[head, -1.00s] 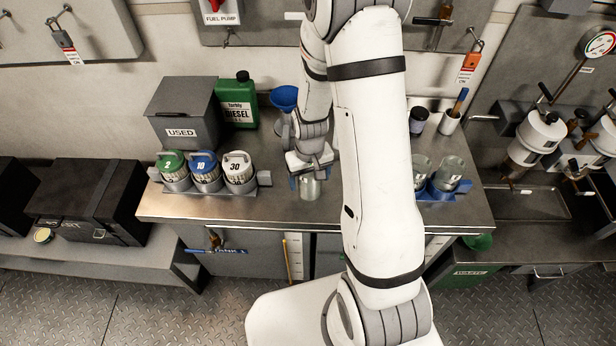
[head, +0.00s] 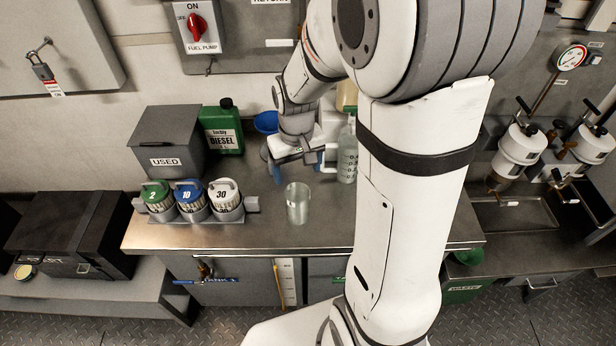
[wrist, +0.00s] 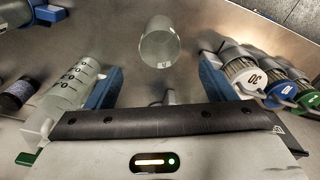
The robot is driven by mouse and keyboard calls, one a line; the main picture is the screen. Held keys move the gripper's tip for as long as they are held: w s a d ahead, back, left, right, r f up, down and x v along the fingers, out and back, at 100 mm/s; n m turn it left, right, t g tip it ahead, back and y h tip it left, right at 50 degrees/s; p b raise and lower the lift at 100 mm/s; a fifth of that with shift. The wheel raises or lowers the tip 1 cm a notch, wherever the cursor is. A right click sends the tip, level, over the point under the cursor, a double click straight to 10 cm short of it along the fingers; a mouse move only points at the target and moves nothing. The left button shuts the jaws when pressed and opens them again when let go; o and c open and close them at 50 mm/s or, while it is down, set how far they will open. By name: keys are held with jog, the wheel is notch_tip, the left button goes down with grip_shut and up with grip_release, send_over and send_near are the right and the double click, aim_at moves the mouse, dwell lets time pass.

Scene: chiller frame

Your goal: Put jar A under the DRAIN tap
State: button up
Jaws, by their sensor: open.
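A clear glass jar (head: 298,204) stands upright and alone on the steel bench. No letter on it is readable, so I cannot tell if it is jar A. My gripper (head: 302,168) is open and empty, just behind the jar and apart from it. In the wrist view the same jar (wrist: 160,43) stands beyond the gap between my blue fingertips (wrist: 160,74). No label reading DRAIN is readable. A small tap (head: 205,268) sits on the bench front by a blue TANK 1 label.
Three capped filters, green 2 (head: 157,196), blue 10 (head: 189,196) and white 30 (head: 224,194), stand left of the jar. A graduated bottle (head: 347,155) stands close right of my gripper. Behind are a USED box (head: 167,150) and a diesel can (head: 222,130). The bench front-centre is clear.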

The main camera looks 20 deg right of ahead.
jog(key=s+r+t, duration=0.2)
jog(key=s+r, duration=0.9)
jog(key=s, duration=0.2)
jog(key=shift+s+r+m+t, duration=0.3)
jog(key=shift+r+m+t, duration=0.1)
jog(key=shift+a, duration=0.1)
jog(key=shift+c, duration=0.6)
